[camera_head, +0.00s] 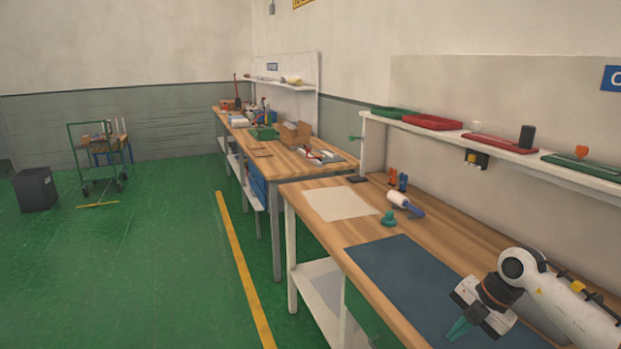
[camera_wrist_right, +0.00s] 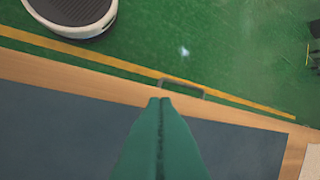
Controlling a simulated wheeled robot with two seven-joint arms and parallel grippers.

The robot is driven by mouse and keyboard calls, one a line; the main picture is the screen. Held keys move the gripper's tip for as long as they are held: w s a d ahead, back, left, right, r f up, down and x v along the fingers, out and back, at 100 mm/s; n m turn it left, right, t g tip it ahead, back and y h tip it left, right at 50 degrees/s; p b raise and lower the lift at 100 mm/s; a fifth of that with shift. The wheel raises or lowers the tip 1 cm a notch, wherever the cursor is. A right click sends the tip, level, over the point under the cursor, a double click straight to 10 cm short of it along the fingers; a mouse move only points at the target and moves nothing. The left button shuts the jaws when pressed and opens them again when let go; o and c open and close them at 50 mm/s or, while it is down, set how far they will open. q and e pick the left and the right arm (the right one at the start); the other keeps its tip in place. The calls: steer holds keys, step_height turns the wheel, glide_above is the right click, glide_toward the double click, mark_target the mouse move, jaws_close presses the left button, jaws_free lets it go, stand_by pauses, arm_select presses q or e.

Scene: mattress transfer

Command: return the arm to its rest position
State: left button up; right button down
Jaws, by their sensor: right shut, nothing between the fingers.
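My right gripper (camera_head: 459,328) has green fingers and hangs over the dark blue mat (camera_head: 405,275) on the near workbench (camera_head: 335,235). In the right wrist view its fingers (camera_wrist_right: 160,103) are pressed together with nothing between them. The mat also shows in the wrist view (camera_wrist_right: 60,125), below the fingertips. My right arm comes in from the lower right of the head view. My left gripper is not in view.
A beige sheet (camera_head: 340,203), a green knobbed object (camera_head: 389,219) and a white roller (camera_head: 399,199) lie on the bench. A shelf (camera_head: 480,146) with red and green trays runs along the wall.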

steer(key=s+a+r+n+t+y, duration=0.1)
steer(key=a+y, duration=0.3)
steer(key=a, duration=0.5)
steer(key=s+a+r+n+t+y, duration=0.15)
steer(key=a+y, duration=0.35)
steer(key=a, duration=0.5)
step_height(320, 180, up, 6)
steer(key=a+m+t+y, duration=0.2)
steer(key=m+t, duration=0.6)
steer(key=t, duration=0.2)
steer(key=s+d+f+m+h, duration=0.9)
steer(key=d+f+m+h, duration=0.4)
steer(key=m+h, duration=0.4)
steer(key=s+f+g+y, duration=0.1)
steer(key=s+f+g, duration=0.25)
steer(key=s, duration=0.35)
steer(key=s+a+f+m+g, duration=0.1)
steer(key=s+f+g, duration=0.25)
steer(key=s, duration=0.25)
steer(key=s+f+g+y, duration=0.1)
steer(key=s+f+g, duration=0.25)
steer(key=s, duration=0.35)
step_height(320, 180, down, 26)
steer(key=s+g, duration=0.2)
steer(key=s+d+f, duration=0.3)
steer(key=s+f, duration=1.3)
steer(key=shift+f+g, duration=0.15)
steer(key=shift+g, duration=0.25)
